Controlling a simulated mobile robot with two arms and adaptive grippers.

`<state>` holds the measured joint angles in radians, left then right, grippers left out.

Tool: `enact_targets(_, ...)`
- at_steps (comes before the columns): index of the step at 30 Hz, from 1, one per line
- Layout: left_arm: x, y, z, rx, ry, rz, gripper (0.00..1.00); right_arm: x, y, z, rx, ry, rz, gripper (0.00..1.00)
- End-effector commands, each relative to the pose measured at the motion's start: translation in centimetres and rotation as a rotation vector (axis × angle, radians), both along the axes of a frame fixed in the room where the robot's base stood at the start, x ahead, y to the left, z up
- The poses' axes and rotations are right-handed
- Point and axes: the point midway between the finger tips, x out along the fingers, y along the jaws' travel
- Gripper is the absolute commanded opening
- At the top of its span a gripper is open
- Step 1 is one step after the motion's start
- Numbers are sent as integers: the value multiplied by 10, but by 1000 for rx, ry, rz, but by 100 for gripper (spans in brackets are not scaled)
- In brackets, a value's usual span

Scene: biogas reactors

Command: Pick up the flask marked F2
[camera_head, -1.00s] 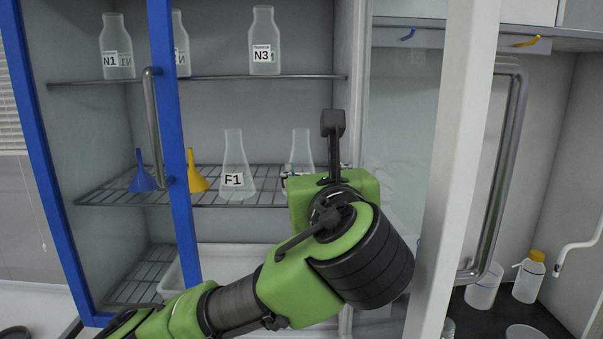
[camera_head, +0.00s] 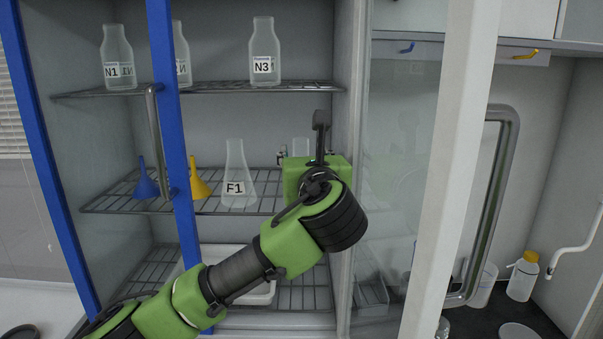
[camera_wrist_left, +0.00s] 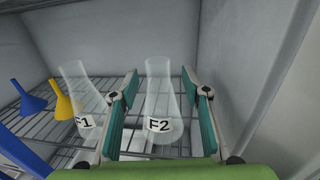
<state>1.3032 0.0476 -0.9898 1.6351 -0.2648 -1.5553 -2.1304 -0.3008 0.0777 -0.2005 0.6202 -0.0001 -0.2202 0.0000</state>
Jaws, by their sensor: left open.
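The flask marked F2 (camera_wrist_left: 160,105) is a clear conical flask on the wire rack in the left wrist view. It stands upright between the two open fingers of my left gripper (camera_wrist_left: 159,112), a little beyond them; I cannot tell whether they touch it. In the head view only the neck of this flask (camera_head: 301,147) shows above my left gripper (camera_head: 299,156), whose green body hides the rest. The flask marked F1 (camera_head: 238,178) stands to the left on the same rack and also shows in the left wrist view (camera_wrist_left: 82,105). My right gripper is in neither view.
A yellow funnel (camera_head: 200,180) and a blue funnel (camera_head: 146,182) stand left of F1. Bottles N1 (camera_head: 118,58) and N3 (camera_head: 264,55) are on the shelf above. The cabinet's right side wall is close to my left gripper. A white tray lies below.

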Motion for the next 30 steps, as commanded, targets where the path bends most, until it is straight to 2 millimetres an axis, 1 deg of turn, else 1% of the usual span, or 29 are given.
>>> enact_targets(1,8,4,5,1,2,3,43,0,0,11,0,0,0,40)
enact_targets(3,17,4,4,1,1,3,43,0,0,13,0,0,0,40)
enact_targets(6,25,4,2,1,0,1,43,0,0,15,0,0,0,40)
enact_targets(13,27,4,0,0,-1,0,43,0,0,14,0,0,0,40)
enact_targets(14,27,4,0,0,-1,0,40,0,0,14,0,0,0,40)
enact_targets(15,27,4,0,0,-1,0,30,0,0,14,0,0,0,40)
enact_targets(17,26,4,0,0,-1,0,14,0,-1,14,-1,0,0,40)
enact_targets(18,26,4,0,0,-1,0,4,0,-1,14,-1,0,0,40)
enact_targets(19,26,4,1,0,-1,0,0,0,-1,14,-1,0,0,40)
enact_targets(30,26,4,3,-1,-3,0,0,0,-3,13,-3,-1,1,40)
